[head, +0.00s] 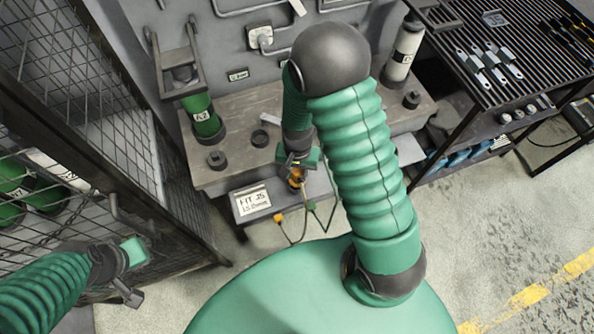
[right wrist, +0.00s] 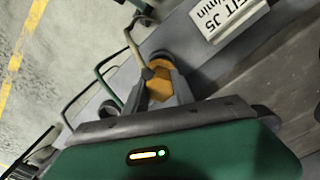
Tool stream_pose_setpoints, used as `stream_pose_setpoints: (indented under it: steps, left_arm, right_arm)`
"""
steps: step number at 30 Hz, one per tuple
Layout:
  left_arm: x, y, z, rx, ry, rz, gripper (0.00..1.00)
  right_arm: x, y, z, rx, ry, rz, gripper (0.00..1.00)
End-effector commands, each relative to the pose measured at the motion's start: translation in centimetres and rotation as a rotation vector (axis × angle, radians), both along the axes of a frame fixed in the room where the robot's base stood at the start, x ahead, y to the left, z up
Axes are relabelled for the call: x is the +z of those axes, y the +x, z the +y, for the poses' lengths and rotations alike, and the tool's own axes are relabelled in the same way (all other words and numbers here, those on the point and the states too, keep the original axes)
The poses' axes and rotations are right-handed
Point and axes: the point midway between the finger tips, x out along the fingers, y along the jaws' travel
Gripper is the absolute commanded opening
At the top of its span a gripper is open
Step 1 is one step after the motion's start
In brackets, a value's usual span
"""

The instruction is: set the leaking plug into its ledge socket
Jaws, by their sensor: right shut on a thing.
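The orange plug (head: 296,177) is at the front of the grey ledge, just right of the "FIT J5" label (head: 252,199). My right gripper (head: 297,166) is shut on it from above. In the right wrist view the orange hexagonal body (right wrist: 160,80) sits between the grey fingers (right wrist: 160,92). A dark rounded part shows just beyond the plug; I cannot tell whether it is the socket or how far the plug is in. My left gripper (head: 130,270) is at the lower left by the mesh cage, away from the ledge; its fingers are not clear.
A yellow connector (head: 278,218) and thin cables hang below the ledge. A green cylinder (head: 202,116) and a white cylinder (head: 403,50) stand on the bench (head: 225,178). The mesh cage (head: 75,120) is at left, a slatted tool table (head: 480,45) at right.

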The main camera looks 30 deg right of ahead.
Motion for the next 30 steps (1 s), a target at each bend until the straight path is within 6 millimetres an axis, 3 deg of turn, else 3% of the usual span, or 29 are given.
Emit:
stream_pose_setpoints:
  steps: [17,18,21,23,30]
  left_arm:
    - [-1.5,0.0,0.0,0.0,0.0,0.0,0.0]
    - [-1.3,0.0,0.0,0.0,0.0,0.0,0.0]
    - [-1.3,0.0,0.0,0.0,0.0,0.0,0.0]
    - [-1.3,0.0,0.0,0.0,0.0,0.0,0.0]
    - [-1.3,0.0,0.0,0.0,0.0,0.0,0.0]
  right_arm:
    - [-2.1,0.0,0.0,0.0,0.0,-0.001,0.0]
    - [-1.9,0.0,0.0,0.0,0.0,-0.001,0.36]
    - [-1.9,0.0,0.0,0.0,0.0,-0.001,0.49]
    - [-1.9,0.0,0.0,0.0,0.0,-0.001,0.56]
    - [-2.0,0.0,0.0,0.0,0.0,0.0,0.56]
